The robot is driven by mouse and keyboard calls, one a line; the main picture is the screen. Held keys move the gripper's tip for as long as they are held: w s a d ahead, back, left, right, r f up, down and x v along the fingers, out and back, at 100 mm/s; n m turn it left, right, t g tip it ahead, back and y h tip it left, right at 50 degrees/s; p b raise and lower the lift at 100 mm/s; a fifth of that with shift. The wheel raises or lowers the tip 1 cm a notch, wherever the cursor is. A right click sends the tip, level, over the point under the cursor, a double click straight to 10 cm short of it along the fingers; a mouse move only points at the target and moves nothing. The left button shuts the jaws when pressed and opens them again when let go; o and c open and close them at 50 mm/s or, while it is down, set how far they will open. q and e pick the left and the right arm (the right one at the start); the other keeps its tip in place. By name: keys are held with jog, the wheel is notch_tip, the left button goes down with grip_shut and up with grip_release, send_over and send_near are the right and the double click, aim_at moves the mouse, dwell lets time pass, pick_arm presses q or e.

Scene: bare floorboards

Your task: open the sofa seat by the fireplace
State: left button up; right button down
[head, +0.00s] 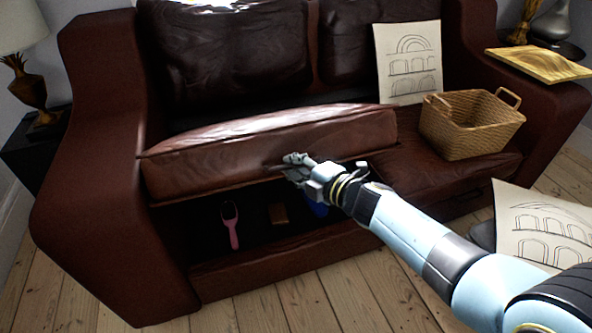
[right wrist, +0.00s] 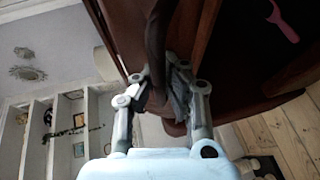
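The dark red leather sofa (head: 80,200) fills the head view. Its left seat (head: 230,150) is raised at the front, with an open dark storage space (head: 180,225) beneath it. My right gripper (head: 292,168) is at the front edge of the raised seat, near its right end. In the right wrist view the fingers of my right gripper (right wrist: 158,92) close on both sides of the seat's edge (right wrist: 155,40). My left gripper is not in view. No fireplace can be made out.
In the storage space lie a pink brush-like item (head: 231,225), a small brown item (head: 278,213) and a blue item (head: 318,209), partly hidden by my gripper. A wicker basket (head: 470,125) stands on the right seat. An arch drawing (head: 408,62) leans behind it.

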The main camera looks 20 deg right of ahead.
jog(key=w+r+p, duration=0.2)
jog(key=r, duration=0.2)
jog(key=w+r+p, duration=0.3)
jog(key=r, duration=0.2)
jog(key=w+r+p, duration=0.3)
jog(key=r, duration=0.2)
jog(key=shift+a+r, duration=0.15)
jog(key=shift+a, duration=0.05)
pick_arm(q)
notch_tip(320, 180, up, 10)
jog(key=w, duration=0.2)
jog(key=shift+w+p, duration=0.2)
jog(key=shift+p, duration=0.25)
pick_arm(e)
jog(key=shift+w+r, duration=0.25)
jog(key=shift+r, duration=0.05)
jog(key=c, duration=1.5)
grip_release()
jog(key=shift+s+r, duration=0.1)
jog(key=shift+s, duration=0.05)
jog(key=shift+o, duration=0.7)
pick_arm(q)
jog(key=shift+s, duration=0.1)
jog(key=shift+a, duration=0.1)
pick_arm(e)
jog(key=v, duration=1.2)
